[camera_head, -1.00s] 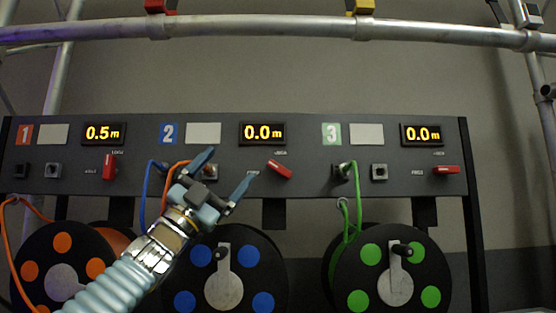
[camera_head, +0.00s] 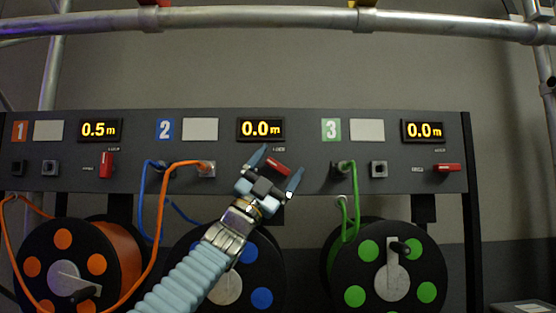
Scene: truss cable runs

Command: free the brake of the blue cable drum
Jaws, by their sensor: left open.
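The blue cable drum (camera_head: 262,298) is the black disc with blue spots below panel section 2. My left arm covers much of it. Its red brake lever (camera_head: 278,165) sits on the panel under the 0.0 m display and is tilted, its right end lower. My left gripper (camera_head: 279,163) is open, with one finger at the left of this lever and the other at its right. I cannot tell whether they touch it. The label left of the lever is hidden. My right gripper is not in view.
The lever of section 1 (camera_head: 106,165) stands upright; that of section 3 (camera_head: 447,168) lies level. An orange cable (camera_head: 153,240) and a blue cable (camera_head: 143,195) run to section 2's sockets. The green drum (camera_head: 387,270) is at the right. A pipe (camera_head: 250,18) crosses above.

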